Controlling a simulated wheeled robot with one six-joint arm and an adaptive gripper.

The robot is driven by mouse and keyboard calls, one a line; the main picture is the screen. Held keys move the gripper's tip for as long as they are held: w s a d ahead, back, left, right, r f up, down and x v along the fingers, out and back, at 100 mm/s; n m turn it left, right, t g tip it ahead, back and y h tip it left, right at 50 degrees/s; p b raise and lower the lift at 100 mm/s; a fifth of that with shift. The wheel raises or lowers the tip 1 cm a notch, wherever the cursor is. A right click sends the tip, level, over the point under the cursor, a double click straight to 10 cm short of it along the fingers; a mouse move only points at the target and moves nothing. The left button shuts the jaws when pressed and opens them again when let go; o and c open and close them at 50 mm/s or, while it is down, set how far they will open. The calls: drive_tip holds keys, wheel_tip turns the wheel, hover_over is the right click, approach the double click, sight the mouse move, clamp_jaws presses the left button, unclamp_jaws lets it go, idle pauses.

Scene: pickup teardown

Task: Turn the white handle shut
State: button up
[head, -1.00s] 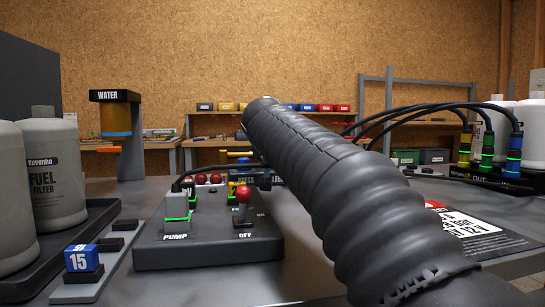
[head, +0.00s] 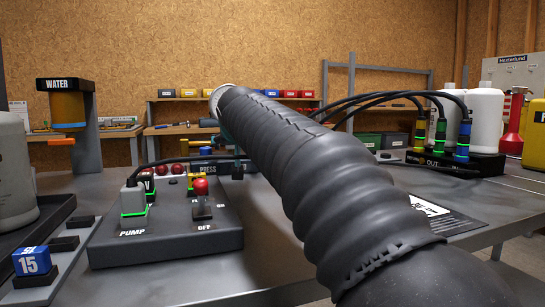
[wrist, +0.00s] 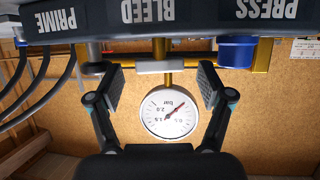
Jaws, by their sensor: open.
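The white handle (wrist: 165,67) shows in the wrist view as a short bar lying crosswise on a brass pipe, below the upside-down BLEED label. My gripper (wrist: 161,70) is open, with one finger on each side of the handle and visible gaps at both ends. A round white pressure gauge (wrist: 170,113) is between the fingers, nearer the palm in the picture. In the head view my black sleeved arm reaches toward the back of the panel and hides most of that area; I cannot make out the handle there.
A blue knob (wrist: 238,52) sits right of the handle, and black hoses (wrist: 30,85) hang at left. In the head view a control box (head: 165,243) with a red-knobbed lever (head: 201,188) stands left of my arm. A hose block (head: 455,163) stands to the right.

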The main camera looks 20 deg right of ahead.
drive_tip(key=shift+d+n+y, duration=0.25)
drive_tip(key=shift+n+y, duration=0.45)
drive_tip(key=shift+y, duration=0.1)
